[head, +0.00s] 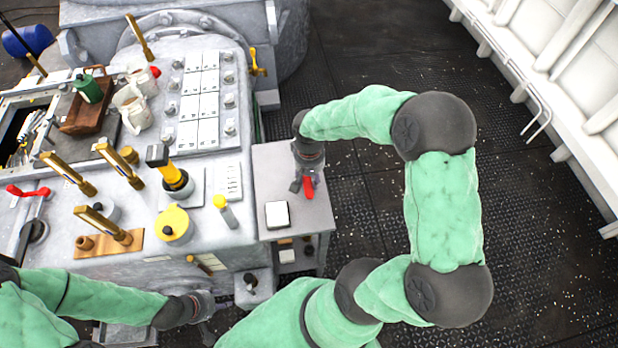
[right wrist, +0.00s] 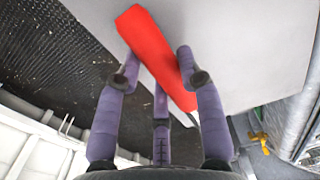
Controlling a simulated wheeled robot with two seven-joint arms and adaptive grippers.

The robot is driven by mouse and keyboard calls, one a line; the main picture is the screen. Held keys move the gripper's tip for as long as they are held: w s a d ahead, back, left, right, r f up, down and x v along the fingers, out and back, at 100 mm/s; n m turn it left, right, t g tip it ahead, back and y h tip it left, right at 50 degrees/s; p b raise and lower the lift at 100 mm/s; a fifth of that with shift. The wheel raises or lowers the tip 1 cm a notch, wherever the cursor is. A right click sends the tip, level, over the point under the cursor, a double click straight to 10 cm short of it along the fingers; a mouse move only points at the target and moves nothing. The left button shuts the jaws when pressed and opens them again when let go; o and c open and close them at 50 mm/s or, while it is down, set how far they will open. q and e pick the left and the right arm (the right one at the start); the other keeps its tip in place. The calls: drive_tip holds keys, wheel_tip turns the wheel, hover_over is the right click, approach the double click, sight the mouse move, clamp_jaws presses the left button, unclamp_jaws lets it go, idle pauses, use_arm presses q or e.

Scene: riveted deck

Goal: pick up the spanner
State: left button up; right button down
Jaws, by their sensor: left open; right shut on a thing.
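The spanner (head: 308,187) shows as a red-handled tool at the small grey side table in the head view. In the right wrist view its thick red handle (right wrist: 150,42) runs slantwise between my fingers, with a thin pale part past its lower end; its working end is not clear. My right gripper (head: 305,182) is shut on it, with fingers on both sides of the red handle in the right wrist view (right wrist: 160,78). I cannot tell whether it touches the table. My left gripper (head: 207,308) is open and empty, low in front of the console.
The side table (head: 275,170) bears a white-topped block (head: 277,214) near its front. The console (head: 215,165) on the left carries brass levers, a yellow-handled lever (head: 160,160) and a green mug (head: 88,88). Dark deck floor (head: 350,130) lies open to the right, up to a white wall.

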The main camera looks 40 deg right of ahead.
drive_tip(key=s+a+r+p, duration=0.3)
drive_tip(key=a+r+p, duration=0.2)
drive_tip(key=a+r, duration=0.5)
drive_tip(key=shift+s+a+r+p, duration=0.25)
drive_tip(key=shift+a+r+p, duration=0.05)
drive_tip(key=shift+a, duration=1.5)
drive_tip(key=c, duration=1.7)
unclamp_jaws()
drive_tip(key=shift+c, duration=0.2)
clamp_jaws()
